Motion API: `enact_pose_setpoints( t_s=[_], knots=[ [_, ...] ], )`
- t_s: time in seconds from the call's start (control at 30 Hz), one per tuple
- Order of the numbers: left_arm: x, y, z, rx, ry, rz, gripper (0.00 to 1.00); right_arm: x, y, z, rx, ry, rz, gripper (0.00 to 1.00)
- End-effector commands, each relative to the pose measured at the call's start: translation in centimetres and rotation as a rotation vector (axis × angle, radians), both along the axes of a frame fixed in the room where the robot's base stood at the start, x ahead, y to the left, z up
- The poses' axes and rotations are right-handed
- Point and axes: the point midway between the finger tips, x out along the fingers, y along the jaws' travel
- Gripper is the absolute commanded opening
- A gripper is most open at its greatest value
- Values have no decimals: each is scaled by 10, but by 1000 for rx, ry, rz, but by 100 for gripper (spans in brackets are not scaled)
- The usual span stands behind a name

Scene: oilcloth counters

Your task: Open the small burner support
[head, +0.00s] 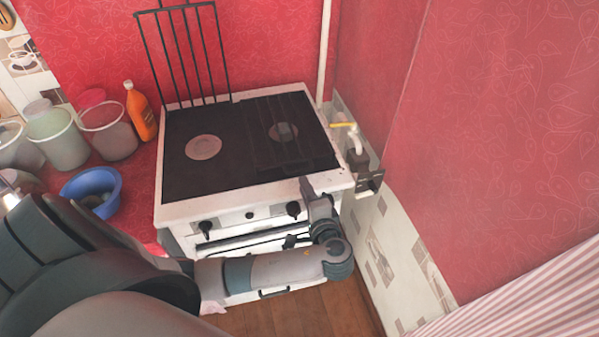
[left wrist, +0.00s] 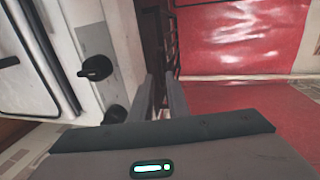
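The stove (head: 178,213) has a white body and a dark cooktop. One burner support (head: 185,50), a black wire grate, stands upright at the back left. The other support (head: 262,150) lies flat over the right burner; its dark bars are hard to make out against the cooktop. My left gripper (head: 306,186) is at the stove's front right edge, close to the flat support's front. In the left wrist view its two fingers (left wrist: 160,98) are apart with a narrow gap and nothing clearly held. Dark bars (left wrist: 172,42) show just beyond the fingertips. My right gripper is not seen.
Black knobs (head: 293,209) line the stove's front. A gas pipe with a yellow valve handle (head: 343,125) is at the right wall. Buckets (head: 108,130), an orange bottle (head: 140,110) and a blue bowl (head: 91,188) stand on the left counter.

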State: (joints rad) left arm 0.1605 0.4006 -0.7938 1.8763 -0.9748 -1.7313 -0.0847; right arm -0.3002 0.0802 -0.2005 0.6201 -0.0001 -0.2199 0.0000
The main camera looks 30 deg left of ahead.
Motion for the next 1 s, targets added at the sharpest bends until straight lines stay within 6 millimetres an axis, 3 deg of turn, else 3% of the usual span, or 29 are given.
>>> enact_pose_setpoints(
  t_s=[0.2,0.4,0.83,0.9,1.0],
  knots=[
    [24,29,-5,4,0,2,15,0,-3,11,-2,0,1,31],
    [37,43,-11,3,0,0,15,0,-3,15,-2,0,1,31],
    [41,48,-14,0,0,0,15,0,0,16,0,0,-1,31],
    [41,48,-14,0,0,0,1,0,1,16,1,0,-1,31],
    [41,48,-14,0,0,0,0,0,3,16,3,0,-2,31]
  ],
)
